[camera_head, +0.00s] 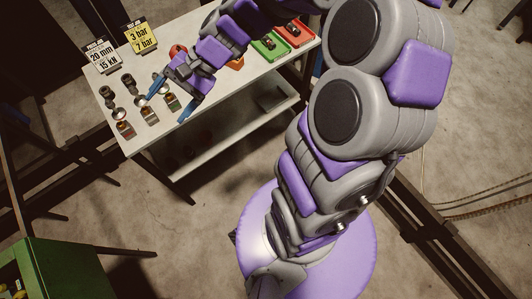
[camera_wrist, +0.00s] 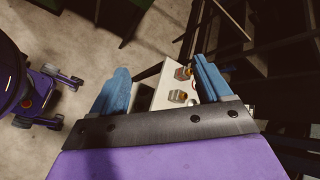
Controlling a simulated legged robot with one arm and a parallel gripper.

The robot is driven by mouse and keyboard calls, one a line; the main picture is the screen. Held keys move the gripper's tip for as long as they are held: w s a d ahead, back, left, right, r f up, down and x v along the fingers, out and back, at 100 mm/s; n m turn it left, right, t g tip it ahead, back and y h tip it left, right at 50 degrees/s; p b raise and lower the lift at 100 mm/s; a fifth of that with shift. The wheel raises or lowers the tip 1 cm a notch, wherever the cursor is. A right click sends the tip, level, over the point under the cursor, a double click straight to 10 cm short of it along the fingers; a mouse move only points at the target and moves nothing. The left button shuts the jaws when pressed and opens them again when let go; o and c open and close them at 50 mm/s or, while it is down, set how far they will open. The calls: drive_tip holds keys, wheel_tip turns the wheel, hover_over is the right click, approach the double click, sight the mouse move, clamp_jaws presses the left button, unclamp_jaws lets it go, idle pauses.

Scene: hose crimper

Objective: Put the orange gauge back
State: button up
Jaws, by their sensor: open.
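My gripper (camera_head: 168,107) is over the left part of the white table (camera_head: 200,125), its two blue fingers apart with nothing seen held between them. It also shows open in the wrist view (camera_wrist: 161,65). A red-orange rounded thing (camera_head: 178,50) sits on the table behind my gripper, and an orange piece (camera_head: 236,64) shows partly behind my arm. I cannot tell which, if either, is the orange gauge. Small fittings with coppery blocks (camera_head: 126,129) stand in a row near the table's front left edge, close to the fingers. Two show between the fingers in the wrist view (camera_wrist: 178,96).
A green tray (camera_head: 270,46) and a red tray (camera_head: 294,34) lie at the table's right. Two signs, a white one (camera_head: 101,57) and a yellow one (camera_head: 141,38), stand at the back left. A lower shelf (camera_head: 225,125) runs beneath. A green cabinet (camera_head: 60,265) stands at lower left.

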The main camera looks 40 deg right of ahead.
drive_tip(key=s+d+n+g+h, duration=0.1)
drive_tip(key=s+n+g+h, duration=0.35)
drive_tip(key=s, duration=0.95)
drive_tip(key=s+d+n+t+h, duration=0.1)
drive_tip(key=s+d+n+h, duration=0.3)
drive_tip(key=s+d+h, duration=0.2)
drive_tip(key=s+d, duration=0.2)
drive_tip(key=s, duration=0.2)
drive_tip(key=shift+d+r+n+t, duration=0.2)
drive_tip(key=shift+d+n+t, duration=0.15)
drive_tip(key=shift+w, duration=0.1)
